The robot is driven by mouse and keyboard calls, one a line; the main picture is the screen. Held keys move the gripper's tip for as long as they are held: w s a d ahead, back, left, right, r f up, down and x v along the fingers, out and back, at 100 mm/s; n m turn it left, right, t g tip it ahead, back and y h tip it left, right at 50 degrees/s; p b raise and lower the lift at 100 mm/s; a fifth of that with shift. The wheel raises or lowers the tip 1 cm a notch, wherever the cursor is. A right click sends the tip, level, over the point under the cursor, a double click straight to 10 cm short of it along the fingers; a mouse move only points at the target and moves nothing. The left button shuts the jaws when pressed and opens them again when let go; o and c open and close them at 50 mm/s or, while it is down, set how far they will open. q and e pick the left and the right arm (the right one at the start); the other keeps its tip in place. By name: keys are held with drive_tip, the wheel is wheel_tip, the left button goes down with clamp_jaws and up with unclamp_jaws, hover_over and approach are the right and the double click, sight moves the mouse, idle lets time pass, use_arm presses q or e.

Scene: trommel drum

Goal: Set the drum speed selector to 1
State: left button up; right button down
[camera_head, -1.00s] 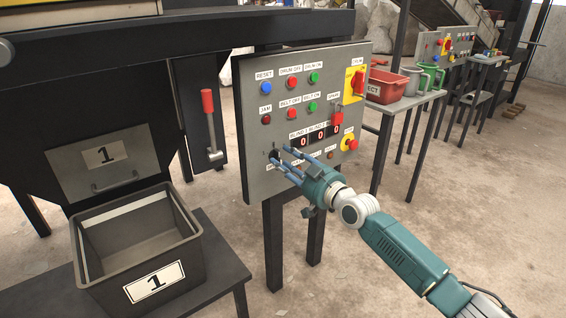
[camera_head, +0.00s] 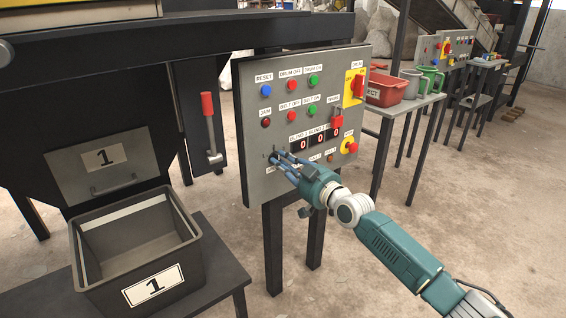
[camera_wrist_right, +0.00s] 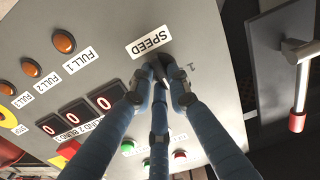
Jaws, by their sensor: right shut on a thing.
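The drum speed selector (camera_wrist_right: 163,72) is a dark knob beside the SPEED label (camera_wrist_right: 149,42) in the right wrist view, where the panel appears upside down. A printed 1 (camera_wrist_right: 190,71) shows beside the knob. My right gripper (camera_head: 277,158) is at the lower left of the grey control panel (camera_head: 257,185), and its blue fingers also show in the right wrist view (camera_wrist_right: 160,90). The fingers are shut around the knob and hide much of it. The knob's exact pointer direction cannot be told. My left gripper is not in view.
Push buttons, three displays (camera_head: 319,137) reading 0 and a red-and-yellow emergency stop (camera_head: 350,146) are on the same panel. A black bin (camera_head: 190,255) marked 1 stands at the lower left.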

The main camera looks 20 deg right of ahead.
drive_tip(key=n+p, duration=0.1)
drive_tip(key=n, duration=0.5)
drive_tip(key=n+p, duration=0.1)
drive_tip(key=n, duration=0.3)
drive_tip(key=shift+s+a+p, duration=0.1)
drive_tip(key=shift+a+p, duration=0.15)
drive_tip(key=shift+p, duration=0.05)
use_arm(q)
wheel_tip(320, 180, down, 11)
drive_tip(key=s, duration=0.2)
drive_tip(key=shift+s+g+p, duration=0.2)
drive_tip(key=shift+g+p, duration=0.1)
drive_tip(key=shift+p, duration=0.05)
use_arm(e)
drive_tip(key=shift+n, duration=1)
drive_tip(key=c, duration=1.7)
unclamp_jaws()
drive_tip(key=shift+o, duration=0.2)
